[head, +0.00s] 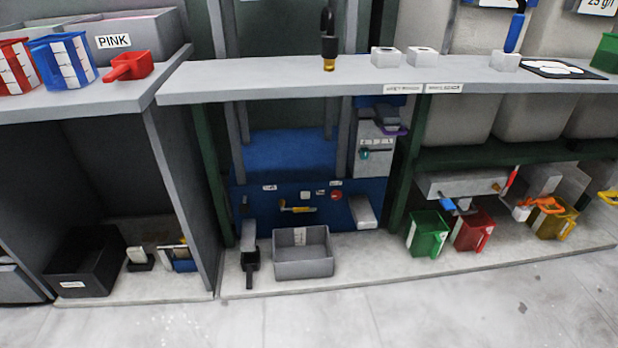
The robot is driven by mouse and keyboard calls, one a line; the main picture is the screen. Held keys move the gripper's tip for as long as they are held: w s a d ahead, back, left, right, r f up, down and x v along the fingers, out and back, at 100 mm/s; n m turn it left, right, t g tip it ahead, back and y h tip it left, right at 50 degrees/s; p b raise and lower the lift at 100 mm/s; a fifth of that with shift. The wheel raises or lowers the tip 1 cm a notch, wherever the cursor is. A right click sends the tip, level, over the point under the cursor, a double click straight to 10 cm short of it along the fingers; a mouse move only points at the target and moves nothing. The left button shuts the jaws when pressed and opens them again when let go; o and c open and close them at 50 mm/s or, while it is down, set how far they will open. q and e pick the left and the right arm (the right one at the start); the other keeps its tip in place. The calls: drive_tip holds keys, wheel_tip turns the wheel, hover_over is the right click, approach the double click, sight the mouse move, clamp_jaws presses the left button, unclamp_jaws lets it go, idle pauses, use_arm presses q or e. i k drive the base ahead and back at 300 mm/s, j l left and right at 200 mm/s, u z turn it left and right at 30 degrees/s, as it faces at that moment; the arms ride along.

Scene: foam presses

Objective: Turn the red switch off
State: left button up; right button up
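A small round red knob (336,196), which looks like the red switch, sits on the right part of the blue panel (262,208) under the middle counter. It is too small to tell its setting. A white label is just above it. Small pale buttons (306,194) and a yellow lever (296,209) are to its left on the same panel. Neither of my grippers shows in the head view, and nothing touches the red knob.
A grey bin (303,262) stands on the lower shelf below the panel, with a black and white device (249,262) to its left. The grey counter (270,84) overhangs the panel. Green (427,234) and red (473,231) containers stand right. The floor in front is clear.

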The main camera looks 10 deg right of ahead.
sight(335, 194)
drive_tip(key=i, duration=1)
drive_tip(key=u, duration=0.05)
